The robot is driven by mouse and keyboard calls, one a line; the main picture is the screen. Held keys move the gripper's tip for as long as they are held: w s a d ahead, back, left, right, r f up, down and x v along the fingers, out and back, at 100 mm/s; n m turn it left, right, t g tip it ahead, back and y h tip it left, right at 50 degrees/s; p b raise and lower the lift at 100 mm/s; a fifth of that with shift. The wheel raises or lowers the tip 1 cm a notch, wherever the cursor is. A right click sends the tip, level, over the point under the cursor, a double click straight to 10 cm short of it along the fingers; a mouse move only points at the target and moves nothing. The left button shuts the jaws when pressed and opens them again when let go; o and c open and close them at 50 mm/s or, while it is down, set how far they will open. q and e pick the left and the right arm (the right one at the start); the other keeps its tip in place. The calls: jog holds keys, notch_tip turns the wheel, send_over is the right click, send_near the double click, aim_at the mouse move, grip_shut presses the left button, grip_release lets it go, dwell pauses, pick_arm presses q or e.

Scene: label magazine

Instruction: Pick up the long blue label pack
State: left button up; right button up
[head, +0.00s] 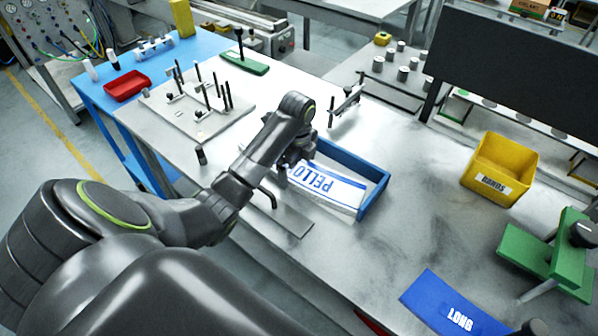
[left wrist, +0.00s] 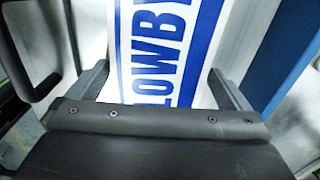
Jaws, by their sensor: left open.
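A blue pack marked LONG (head: 455,303) lies flat on the metal table at the lower right of the head view. A white label pack with blue lettering (head: 328,186) lies in a blue open tray (head: 374,197) in the middle of the table. My left gripper (head: 292,168) is over the left end of this white pack, far from the LONG pack. In the left wrist view the open fingers (left wrist: 156,80) stand on either side of the white pack (left wrist: 165,45). Whether they touch it cannot be told. My arm hides part of the tray.
A yellow bin (head: 497,170) stands at the right, with a green clamp-like fixture (head: 545,255) nearer the front. A plate with upright pins (head: 200,103) is at the back left. A dark panel (head: 515,60) stands behind. The table between tray and yellow bin is clear.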

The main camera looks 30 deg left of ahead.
pick_arm(q)
jog(key=c, duration=1.3)
jog(key=shift+r, duration=0.1)
jog(key=shift+c, duration=0.2)
